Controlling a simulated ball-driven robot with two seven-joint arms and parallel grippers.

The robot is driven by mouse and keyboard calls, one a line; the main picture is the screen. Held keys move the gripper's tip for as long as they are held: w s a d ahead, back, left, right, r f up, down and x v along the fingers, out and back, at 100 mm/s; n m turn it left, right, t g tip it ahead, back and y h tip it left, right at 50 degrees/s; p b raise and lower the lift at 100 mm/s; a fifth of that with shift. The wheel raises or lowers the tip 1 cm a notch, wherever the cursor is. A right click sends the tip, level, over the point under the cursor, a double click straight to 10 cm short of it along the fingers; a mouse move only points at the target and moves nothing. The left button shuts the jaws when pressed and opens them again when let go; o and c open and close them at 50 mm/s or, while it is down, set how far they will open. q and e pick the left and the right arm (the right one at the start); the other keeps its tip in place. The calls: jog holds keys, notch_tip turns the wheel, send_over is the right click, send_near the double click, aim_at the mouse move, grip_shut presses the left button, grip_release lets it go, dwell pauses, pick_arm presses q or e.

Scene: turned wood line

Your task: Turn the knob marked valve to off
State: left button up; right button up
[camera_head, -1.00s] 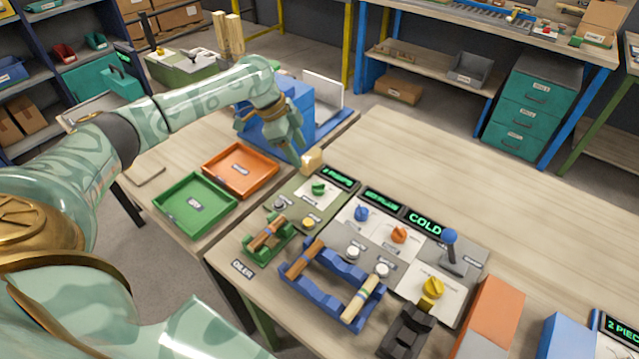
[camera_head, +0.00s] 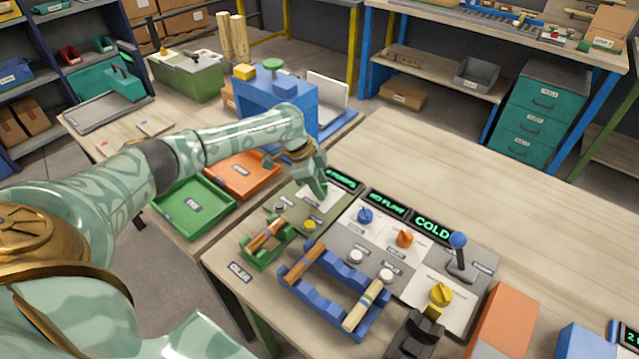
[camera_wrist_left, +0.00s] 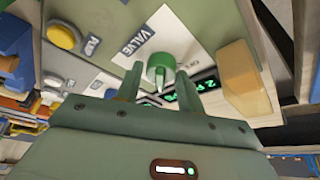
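The valve knob (camera_wrist_left: 161,67) is green and sits on a pale plate labelled VALVE (camera_wrist_left: 130,40) in the left wrist view. Its pointer ridge runs towards the gripper side of that picture. My left gripper (camera_wrist_left: 160,72) is open, with one finger on each side of the knob and a visible gap to it. In the head view my left gripper (camera_head: 318,186) is over the back left of the control panel and largely hides the knob. A green-lit display (camera_head: 343,180) stands just behind it; its text is unclear. My right gripper is not in view.
Blue (camera_head: 365,215), orange (camera_head: 404,238) and yellow (camera_head: 441,293) knobs and a blue-topped lever (camera_head: 458,241) share the panel. A tan block (camera_wrist_left: 245,80) stands close beside my left gripper. Green (camera_head: 160,205) and orange (camera_head: 240,188) trays lie left.

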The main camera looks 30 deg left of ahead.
pick_arm(q)
jog(key=c, duration=0.5)
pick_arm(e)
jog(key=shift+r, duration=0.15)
